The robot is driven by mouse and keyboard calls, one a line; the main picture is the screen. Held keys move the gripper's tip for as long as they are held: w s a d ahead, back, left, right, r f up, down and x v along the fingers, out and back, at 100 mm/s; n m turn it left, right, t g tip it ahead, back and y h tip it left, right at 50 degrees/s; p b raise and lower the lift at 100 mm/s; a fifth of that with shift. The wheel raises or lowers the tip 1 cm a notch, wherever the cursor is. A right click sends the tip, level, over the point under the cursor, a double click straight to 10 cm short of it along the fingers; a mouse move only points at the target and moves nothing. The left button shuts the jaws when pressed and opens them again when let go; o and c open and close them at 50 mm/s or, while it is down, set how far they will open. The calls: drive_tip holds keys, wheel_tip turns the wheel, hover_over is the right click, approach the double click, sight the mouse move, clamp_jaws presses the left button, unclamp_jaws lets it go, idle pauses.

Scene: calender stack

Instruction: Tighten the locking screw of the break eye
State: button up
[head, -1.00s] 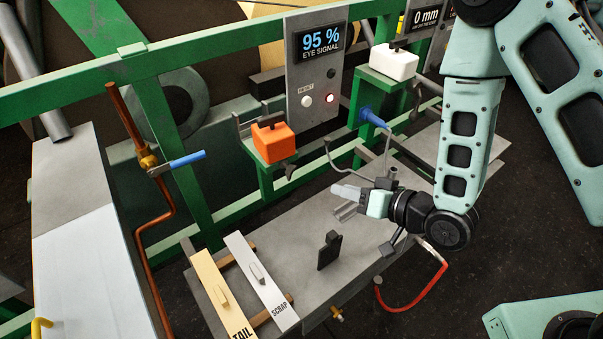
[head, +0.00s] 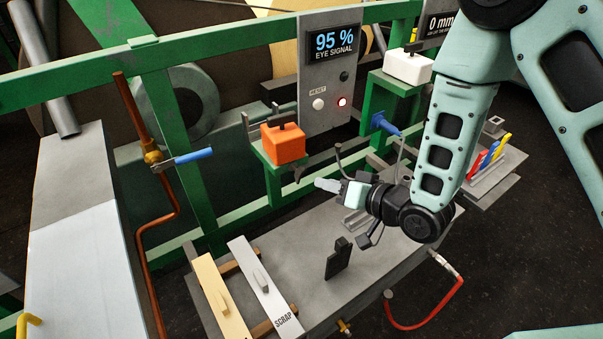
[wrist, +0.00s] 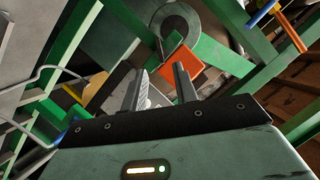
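An orange block-shaped unit (head: 283,145) sits on a green bracket on the frame, with dark metal pieces around it. It also shows in the wrist view (wrist: 182,70), beyond my fingers. A white unit (head: 408,66) with a dark top piece stands on another green bracket to the right. I cannot tell for sure which unit is the break eye, and no locking screw is clearly visible. The display panel (head: 333,50) reads "95 % EYE SIGNAL". My gripper (head: 328,185) is in the air right of and below the orange unit. Its fingers (wrist: 160,82) are apart and empty.
A grey bench (head: 310,235) below holds SCRAP (head: 265,283) and cream (head: 220,300) bars and a black upright piece (head: 338,258). A copper pipe with a blue-handled valve (head: 190,158) stands left. A blue connector (head: 382,122) with cable is right of the panel.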

sight(301, 173)
drive_tip(key=p+x, duration=0.2)
drive_tip(key=x, duration=0.7)
drive_tip(key=shift+w+a+f+p, duration=0.15)
drive_tip(key=shift+p, duration=0.25)
clamp_jaws()
